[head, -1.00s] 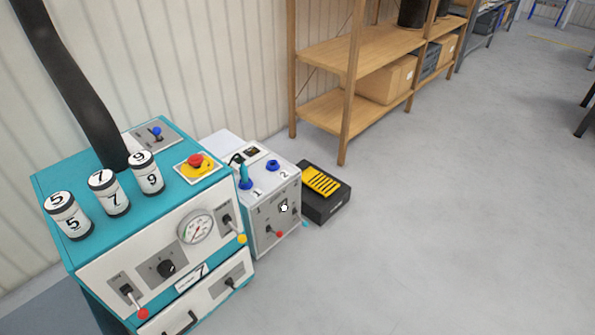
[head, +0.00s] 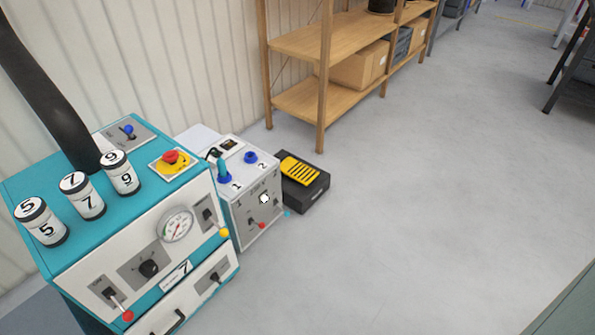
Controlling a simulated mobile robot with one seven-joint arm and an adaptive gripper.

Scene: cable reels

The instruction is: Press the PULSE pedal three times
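A black pedal box with a yellow ribbed foot plate (head: 300,171) sits on the floor right of the grey-white control box. No PULSE label can be read on it at this size. I cannot tell whether the plate is pressed down. My gripper is not in view.
A teal machine (head: 70,245) with numbered cylinders, a gauge, levers and a red button (head: 171,156) stands at the left. The grey-white control box (head: 252,218) is between it and the pedal. A wooden shelf (head: 322,85) is behind. The floor to the right is clear.

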